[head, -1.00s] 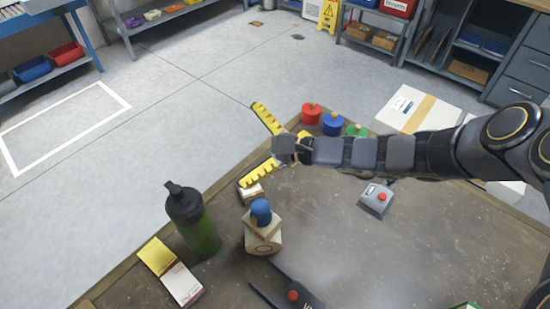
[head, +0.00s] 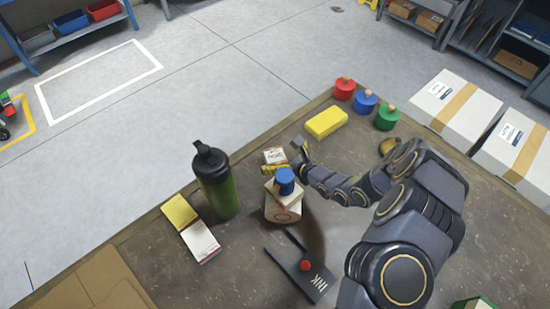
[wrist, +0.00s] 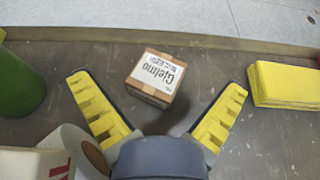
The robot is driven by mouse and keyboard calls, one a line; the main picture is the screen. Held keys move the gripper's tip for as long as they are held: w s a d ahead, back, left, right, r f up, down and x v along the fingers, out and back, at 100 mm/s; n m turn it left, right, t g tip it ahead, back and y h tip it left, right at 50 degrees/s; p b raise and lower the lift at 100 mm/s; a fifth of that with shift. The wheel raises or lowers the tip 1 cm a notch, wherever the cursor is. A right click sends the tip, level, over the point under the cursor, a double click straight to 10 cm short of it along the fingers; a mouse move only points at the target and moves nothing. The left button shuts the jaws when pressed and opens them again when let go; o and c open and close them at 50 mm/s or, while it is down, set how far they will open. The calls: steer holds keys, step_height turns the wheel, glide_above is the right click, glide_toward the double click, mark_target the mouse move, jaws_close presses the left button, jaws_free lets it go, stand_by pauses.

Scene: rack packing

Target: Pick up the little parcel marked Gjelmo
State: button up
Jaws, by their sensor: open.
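The little parcel (wrist: 154,77) is a small brown cardboard box with a white label that reads Gjelmo, upside down in the wrist view. It sits on the brown tabletop near the table's edge. The parcel's underside is hidden.
A yellow block (head: 326,122) lies behind on the right. Red, blue and green knobbed pieces stand farther back.

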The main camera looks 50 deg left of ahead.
mark_target(282, 164)
steer(key=shift+f, duration=0.45)
step_height(282, 164, down, 2)
steer(key=shift+s+f, duration=0.1)
steer(key=shift+f, duration=0.1)
steer(key=shift+x, duration=1.15)
steer(key=shift+a, duration=0.35)
steer(key=shift+r, duration=0.1)
steer(key=c, duration=1.1)
